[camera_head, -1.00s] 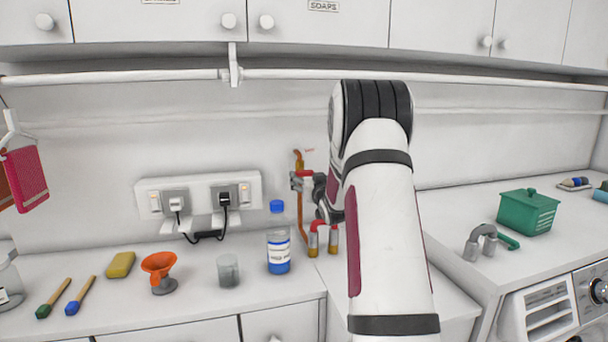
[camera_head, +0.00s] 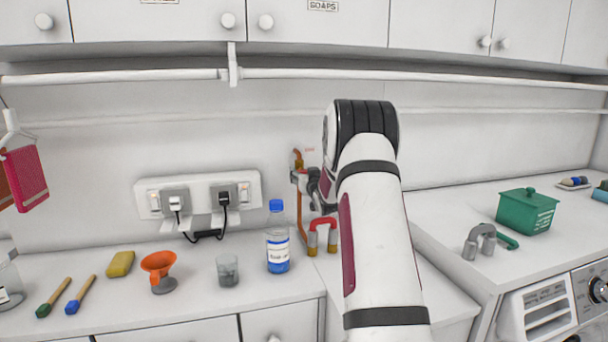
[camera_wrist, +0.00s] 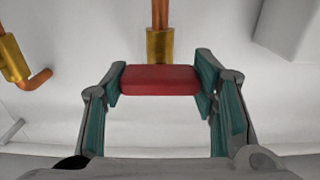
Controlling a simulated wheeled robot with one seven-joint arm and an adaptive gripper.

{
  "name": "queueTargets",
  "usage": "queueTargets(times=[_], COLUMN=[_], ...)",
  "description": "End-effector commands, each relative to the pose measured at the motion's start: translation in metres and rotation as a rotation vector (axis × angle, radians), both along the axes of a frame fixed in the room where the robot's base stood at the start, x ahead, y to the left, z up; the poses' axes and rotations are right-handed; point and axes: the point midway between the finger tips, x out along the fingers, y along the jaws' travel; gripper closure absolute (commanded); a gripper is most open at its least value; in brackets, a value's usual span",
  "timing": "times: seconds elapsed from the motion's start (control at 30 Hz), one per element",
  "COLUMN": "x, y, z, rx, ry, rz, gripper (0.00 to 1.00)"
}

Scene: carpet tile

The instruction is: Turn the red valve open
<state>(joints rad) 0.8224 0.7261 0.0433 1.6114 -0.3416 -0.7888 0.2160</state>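The red valve handle (camera_wrist: 160,80) is a flat red bar in front of a brass fitting (camera_wrist: 160,45) on a vertical copper pipe in the wrist view. My gripper (camera_wrist: 160,82) has one teal-padded finger at each end of the bar, and both pads appear to touch it. In the head view my gripper (camera_head: 306,180) is at the copper pipe (camera_head: 299,216) on the back wall. There my gripper and arm hide the red handle.
Sockets with plugs (camera_head: 198,198) are on the wall. A green box (camera_head: 527,212) sits at the right.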

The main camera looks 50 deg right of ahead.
Motion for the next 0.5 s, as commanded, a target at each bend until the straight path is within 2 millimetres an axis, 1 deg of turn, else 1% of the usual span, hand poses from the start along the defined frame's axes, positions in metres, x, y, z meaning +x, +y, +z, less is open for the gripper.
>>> queueTargets(times=[0.27, 0.5], x=[0.0004, 0.0019], y=[0.0, 0.0008], z=[-0.0002, -0.001], rx=[-0.017, -0.109], ry=[0.01, 0.065], rz=[0.0, 0.0], gripper=[0.75, 0.75])
